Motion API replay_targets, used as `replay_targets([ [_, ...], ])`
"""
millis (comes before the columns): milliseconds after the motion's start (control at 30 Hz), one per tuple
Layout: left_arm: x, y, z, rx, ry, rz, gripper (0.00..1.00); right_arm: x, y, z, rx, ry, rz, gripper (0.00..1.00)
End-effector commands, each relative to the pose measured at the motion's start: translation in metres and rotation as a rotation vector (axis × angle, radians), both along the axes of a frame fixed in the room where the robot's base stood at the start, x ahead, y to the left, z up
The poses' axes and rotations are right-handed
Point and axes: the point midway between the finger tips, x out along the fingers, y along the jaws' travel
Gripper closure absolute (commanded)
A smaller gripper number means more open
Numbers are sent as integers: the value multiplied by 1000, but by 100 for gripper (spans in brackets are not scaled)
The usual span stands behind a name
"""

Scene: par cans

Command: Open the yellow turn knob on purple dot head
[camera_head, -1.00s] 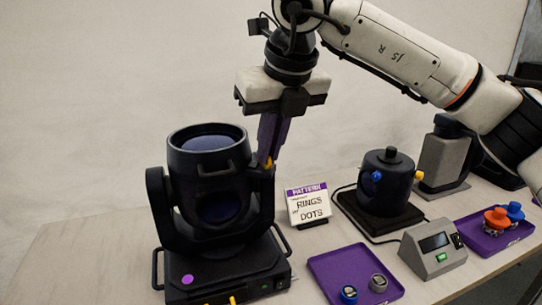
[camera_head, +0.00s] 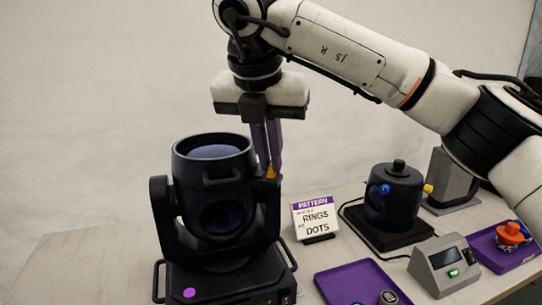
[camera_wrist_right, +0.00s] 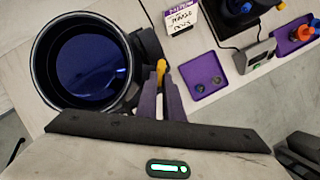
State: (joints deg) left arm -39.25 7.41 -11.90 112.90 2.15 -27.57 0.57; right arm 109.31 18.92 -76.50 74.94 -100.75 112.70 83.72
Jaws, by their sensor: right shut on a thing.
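The purple dot head (camera_head: 213,225) is a black moving-head light with a purple dot (camera_head: 189,293) on its base, at the left in the head view. Its yellow turn knob (camera_head: 271,172) sits on the right side of the lamp housing, mostly covered by my fingers. It also shows in the right wrist view (camera_wrist_right: 161,67), beside the round lens. My right gripper (camera_head: 268,160) comes down from above with purple fingers and is shut on the knob. In the wrist view its fingertips (camera_wrist_right: 161,78) are at the knob. My left gripper is out of view.
A pattern sign (camera_head: 315,216) stands right of the light. Beyond it are a dark canister (camera_head: 393,200) with blue and yellow knobs, a grey box with a screen (camera_head: 444,263), and purple trays (camera_head: 338,281) (camera_head: 515,262) holding small parts. The table's left side is clear.

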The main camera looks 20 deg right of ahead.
Motion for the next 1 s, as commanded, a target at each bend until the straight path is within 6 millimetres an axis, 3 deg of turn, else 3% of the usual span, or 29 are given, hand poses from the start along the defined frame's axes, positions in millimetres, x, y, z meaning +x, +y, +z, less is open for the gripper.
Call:
replay_targets([
  [567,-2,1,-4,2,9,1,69,1,0,1,2,-3,-31,100],
  [600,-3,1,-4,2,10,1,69,1,0,1,2,-2,-30,86],
  [667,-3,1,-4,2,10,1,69,1,0,1,2,-2,-30,76],
  [1000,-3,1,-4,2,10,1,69,0,1,2,1,-2,-27,74],
])
